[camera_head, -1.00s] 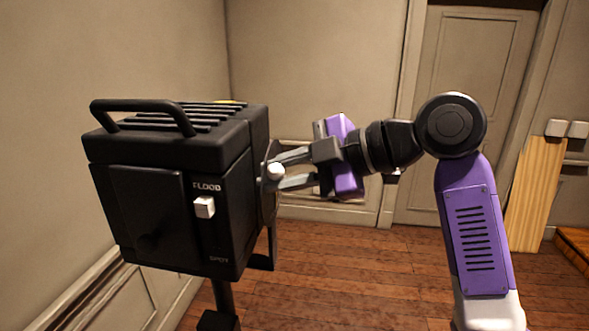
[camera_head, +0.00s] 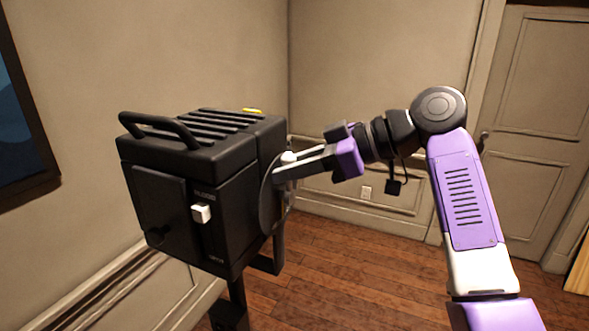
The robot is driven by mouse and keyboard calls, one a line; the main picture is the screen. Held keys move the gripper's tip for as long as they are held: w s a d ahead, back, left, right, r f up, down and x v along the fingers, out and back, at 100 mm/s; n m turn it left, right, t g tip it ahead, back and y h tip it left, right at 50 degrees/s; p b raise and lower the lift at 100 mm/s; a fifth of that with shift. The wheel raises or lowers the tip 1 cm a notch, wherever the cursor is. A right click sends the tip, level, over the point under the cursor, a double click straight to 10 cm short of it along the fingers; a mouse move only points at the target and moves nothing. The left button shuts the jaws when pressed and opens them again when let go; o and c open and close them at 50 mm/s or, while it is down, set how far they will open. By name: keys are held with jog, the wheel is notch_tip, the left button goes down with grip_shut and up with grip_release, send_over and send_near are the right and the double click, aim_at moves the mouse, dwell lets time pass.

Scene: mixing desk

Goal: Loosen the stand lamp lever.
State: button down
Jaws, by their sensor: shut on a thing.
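The stand lamp (camera_head: 200,185) is a black box with a top handle and vents, on a dark stand (camera_head: 237,295) at the left. The lever (camera_head: 289,157), with a small white rounded end, is at the lamp's right side, by a round dark disc (camera_head: 268,195). My gripper (camera_head: 287,166) reaches in from the right and is shut on the lever. Its fingers hide part of the lever. A white switch (camera_head: 202,213) sits on the lamp's face, with lettering above and below it.
A dark bracket (camera_head: 275,255) runs beneath the lamp's right side. A yellow object (camera_head: 252,111) shows at the lamp's top back edge. Walls stand behind and at the left, with a dark framed picture (camera_head: 25,110). The wooden floor (camera_head: 350,270) looks clear.

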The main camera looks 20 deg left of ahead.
jog(key=shift+w+r, duration=0.15)
jog(key=shift+w, duration=0.05)
dwell(0.5)
jog(key=c, duration=1.4)
grip_release()
jog(key=shift+o, duration=0.2)
jog(key=b+v, duration=0.2)
jog(key=v, duration=0.5)
jog(key=shift+w+d+b, duration=0.15)
jog(key=shift+d+b, duration=0.2)
jog(key=shift+m, duration=0.3)
